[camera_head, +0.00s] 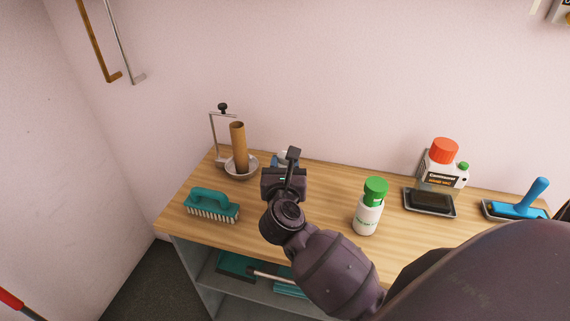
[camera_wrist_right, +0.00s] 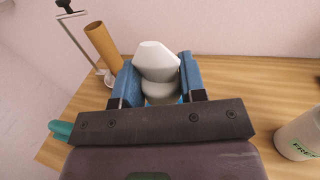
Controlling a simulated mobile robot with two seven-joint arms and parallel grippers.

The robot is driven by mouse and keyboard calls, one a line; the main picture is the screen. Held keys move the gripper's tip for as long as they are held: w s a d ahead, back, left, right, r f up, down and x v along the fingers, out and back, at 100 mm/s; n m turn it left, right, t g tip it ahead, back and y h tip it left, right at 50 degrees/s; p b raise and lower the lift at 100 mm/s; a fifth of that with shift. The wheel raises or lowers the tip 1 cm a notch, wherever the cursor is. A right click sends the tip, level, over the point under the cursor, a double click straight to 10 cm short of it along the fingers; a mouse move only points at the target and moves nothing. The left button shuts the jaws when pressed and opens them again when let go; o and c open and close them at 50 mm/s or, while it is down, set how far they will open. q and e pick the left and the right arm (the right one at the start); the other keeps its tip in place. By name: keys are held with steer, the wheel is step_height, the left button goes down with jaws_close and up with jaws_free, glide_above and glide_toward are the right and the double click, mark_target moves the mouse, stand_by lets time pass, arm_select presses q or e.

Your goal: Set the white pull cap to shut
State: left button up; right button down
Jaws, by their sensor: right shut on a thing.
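The white pull cap (camera_wrist_right: 157,58) shows in the right wrist view as a faceted white top above a rounder white part. It sits between the blue fingers of my right gripper (camera_wrist_right: 157,78), which is shut on it. In the head view my right gripper (camera_head: 284,161) is over the back of the wooden bench, and its wrist hides nearly all of the white thing. Whether the cap is pulled up or pushed down cannot be told. What the cap belongs to is hidden below the gripper. My left gripper is not in view.
On the bench (camera_head: 180,212), a teal brush (camera_head: 212,205) and a bowl (camera_head: 230,174) with a brown tube (camera_head: 238,148) stand left. A green-capped white bottle (camera_head: 367,217), black tray (camera_head: 430,203), orange-capped container (camera_head: 440,172) and blue-handled tool (camera_head: 520,206) stand right.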

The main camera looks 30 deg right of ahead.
steer(key=shift+f+b, duration=0.6)
steer(key=shift+f, duration=0.55)
steer(key=shift+r, duration=0.1)
steer(key=c, duration=0.7)
jaws_free()
steer(key=shift+o, duration=0.2)
steer(key=shift+s, duration=0.1)
steer(key=b+v, duration=0.1)
steer(key=v, duration=0.9)
steer(key=shift+s+a, duration=0.2)
steer(key=shift+a, duration=0.05)
